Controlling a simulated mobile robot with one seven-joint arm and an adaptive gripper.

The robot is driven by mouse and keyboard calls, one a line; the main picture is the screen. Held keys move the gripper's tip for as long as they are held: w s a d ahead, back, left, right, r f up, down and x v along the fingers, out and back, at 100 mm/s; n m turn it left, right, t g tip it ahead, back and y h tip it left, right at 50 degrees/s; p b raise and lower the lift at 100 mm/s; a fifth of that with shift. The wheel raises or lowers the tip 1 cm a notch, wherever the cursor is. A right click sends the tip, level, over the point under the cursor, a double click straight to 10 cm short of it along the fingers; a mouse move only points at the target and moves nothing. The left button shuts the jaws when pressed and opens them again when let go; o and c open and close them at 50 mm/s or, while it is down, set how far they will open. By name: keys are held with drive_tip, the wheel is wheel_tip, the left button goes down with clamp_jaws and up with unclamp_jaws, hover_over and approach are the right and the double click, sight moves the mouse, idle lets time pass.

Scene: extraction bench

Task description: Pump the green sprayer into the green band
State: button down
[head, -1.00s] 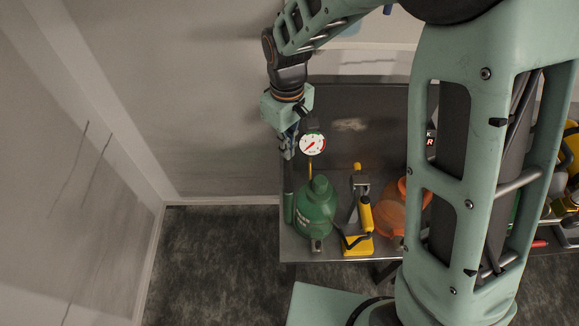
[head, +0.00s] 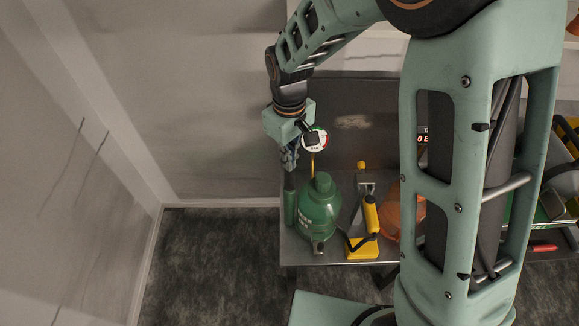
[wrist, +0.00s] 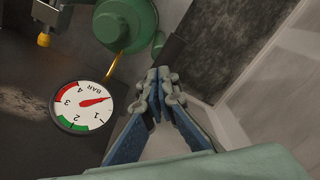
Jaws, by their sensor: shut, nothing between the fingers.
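The green sprayer (head: 319,209) stands upright at the left end of the bench, with a green cylinder (head: 290,208) on its left. A brass tube leads from the sprayer to a round white gauge (head: 314,140). In the wrist view, the gauge (wrist: 84,108) shows a green band near 2 and a red band around 3 to 4. Its red needle points to the low end, outside the green band. The sprayer body (wrist: 124,22) is at the top there. My gripper (head: 289,164) is shut and empty, fingers down just above the green cylinder. Contact cannot be told.
A yellow pump tool (head: 364,215) stands right of the sprayer. An orange vessel (head: 400,210) is partly hidden behind my arm. The bench's left edge is close to the cylinder. Open floor (head: 210,255) and a wall lie to the left.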

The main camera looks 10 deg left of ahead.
sight(289, 174)
drive_tip(key=shift+f+b, duration=1.95)
drive_tip(key=shift+f, duration=0.85)
wheel_tip(289, 174, up, 6)
drive_tip(key=p, duration=0.4)
drive_tip(key=shift+f, duration=0.25)
idle(0.8)
idle(1.0)
drive_tip(key=shift+f+b, duration=2.15)
drive_tip(key=shift+f, duration=0.75)
drive_tip(key=shift+r+p, duration=2.15)
drive_tip(key=shift+r, duration=0.75)
